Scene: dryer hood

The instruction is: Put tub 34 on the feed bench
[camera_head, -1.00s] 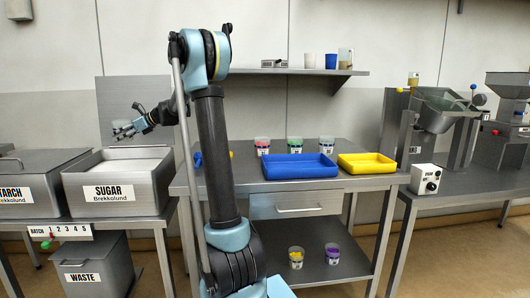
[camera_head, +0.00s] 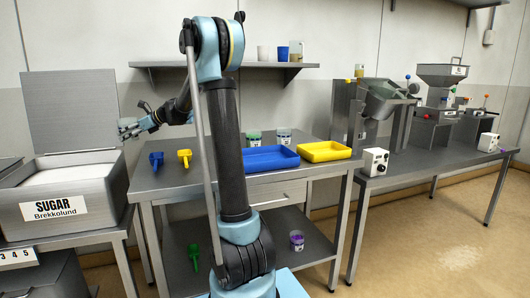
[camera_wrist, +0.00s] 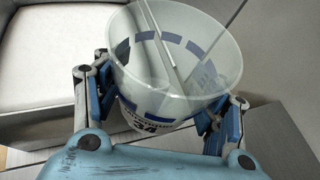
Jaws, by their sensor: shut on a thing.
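Tub 34 (camera_wrist: 165,75) is a clear tub with a dark-blue band of marks and a "34" label, seen in the wrist view. My gripper (camera_head: 128,126) is shut on it, with a blue finger on each side of the tub. No contents are clear in it; a thin line crosses its mouth and I cannot tell what it is. In the head view the gripper is small, high near the sugar bin. The steel bench on the right (camera_head: 430,168), with hopper machines on it, may be the feed bench; no label shows this.
The sugar bin (camera_head: 70,210) stands open at left. The middle table (camera_head: 215,180) holds blue and yellow trays, two scoops and two tubs. A white control box (camera_head: 374,162) sits at the right bench's near end. Bare bench top lies in front of the machines.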

